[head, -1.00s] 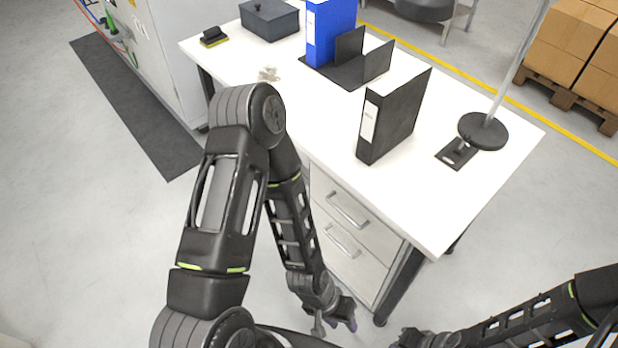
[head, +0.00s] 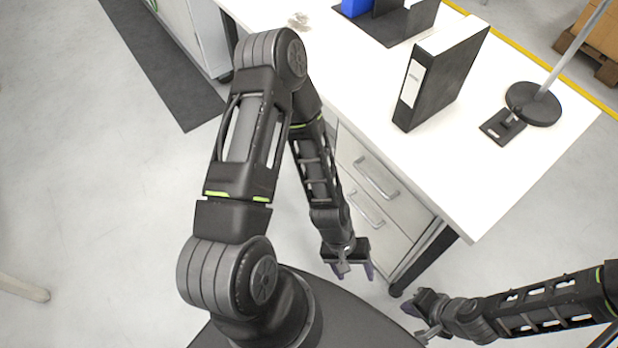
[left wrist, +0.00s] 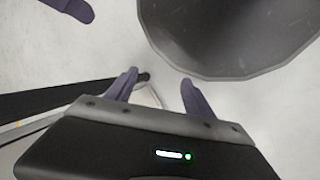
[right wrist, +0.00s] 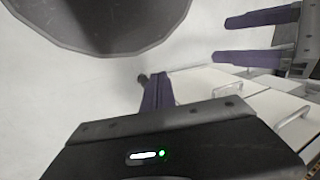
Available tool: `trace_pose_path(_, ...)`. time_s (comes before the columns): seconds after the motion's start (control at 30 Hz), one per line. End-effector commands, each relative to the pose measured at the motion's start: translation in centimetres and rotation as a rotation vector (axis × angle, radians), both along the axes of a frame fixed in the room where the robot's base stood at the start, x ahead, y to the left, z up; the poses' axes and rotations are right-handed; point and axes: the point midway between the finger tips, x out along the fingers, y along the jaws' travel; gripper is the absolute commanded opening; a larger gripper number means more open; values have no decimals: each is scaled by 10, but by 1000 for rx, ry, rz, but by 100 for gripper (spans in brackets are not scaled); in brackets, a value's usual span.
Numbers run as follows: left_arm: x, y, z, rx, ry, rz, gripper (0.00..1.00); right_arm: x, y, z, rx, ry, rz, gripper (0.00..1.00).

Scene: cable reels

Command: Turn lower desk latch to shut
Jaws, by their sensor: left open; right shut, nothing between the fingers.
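The desk (head: 470,190) has a drawer unit with an upper drawer (head: 366,165) and a lower drawer (head: 375,222), both looking closed. Each has a bar handle; the lower handle (head: 362,210) is partly behind my left arm. I cannot make out a latch in any view. My left gripper (head: 357,268) is open and empty in front of the drawer unit, low down; its purple fingers stand apart in the left wrist view (left wrist: 160,92). My right gripper (head: 422,312) is shut and empty, right of the left one; its fingers are together in the right wrist view (right wrist: 157,92).
A black binder (head: 440,80) and a lamp base (head: 534,104) stand on the desk top. A desk leg (head: 425,258) is close to both grippers. A grey cabinet (head: 190,35) and dark mat (head: 160,65) lie at upper left.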

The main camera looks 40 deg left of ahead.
Motion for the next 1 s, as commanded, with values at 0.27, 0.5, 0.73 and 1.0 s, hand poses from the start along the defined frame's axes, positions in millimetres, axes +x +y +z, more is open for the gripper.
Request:
trace_pose_path(0.27, 73, 29, -154, -405, 429, 771, 61, 9, -7, -145, -12, -16, -21, 0)
trace_pose_path(0.5, 193, 188, -211, -1106, 447, 1427, 61, 17, -13, -246, -23, -32, -39, 0)
trace_pose_path(0.73, 203, 344, -211, -1523, 218, 1671, 61, 21, -15, -284, -27, -41, -46, 0)
trace_pose_path(1.0, 198, 370, -204, -1587, 167, 1697, 61, 22, -16, -284, -28, -41, -47, 0)
